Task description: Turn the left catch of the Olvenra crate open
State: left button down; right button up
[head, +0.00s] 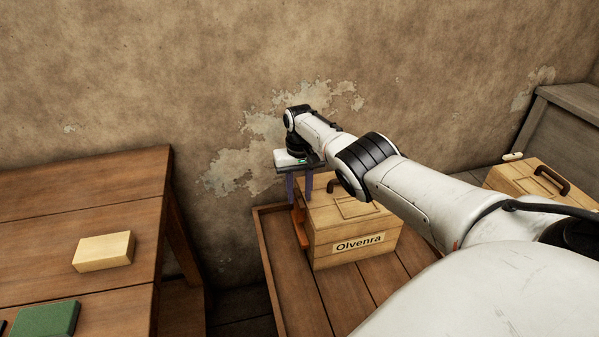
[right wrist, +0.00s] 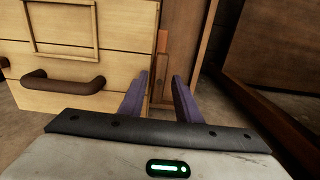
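The pale wooden Olvenra crate (head: 352,240) stands on a low brown wooden table, its name label facing front. Its left catch (head: 300,228), an orange-brown upright piece, is on the crate's left side. My right gripper (head: 300,192) points down over that side, its two purple fingers apart. In the right wrist view the crate (right wrist: 60,55) is at left. The catch (right wrist: 162,42) shows beyond and between the open fingertips (right wrist: 161,82); I cannot tell whether they touch it. My left gripper is out of view.
The table's bare planks (head: 300,300) lie before the crate. A higher table (head: 100,190) at left bears a pale block (head: 103,252) and a green block (head: 45,319). Another wooden crate (head: 535,178) stands at right. A wall is close behind.

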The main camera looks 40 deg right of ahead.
aim_at(300, 198)
jog(key=shift+r, duration=0.1)
notch_tip(300, 198, up, 6)
jog(key=p, duration=0.4)
notch_tip(300, 198, up, 4)
jog(key=shift+s, duration=0.1)
dwell(0.5)
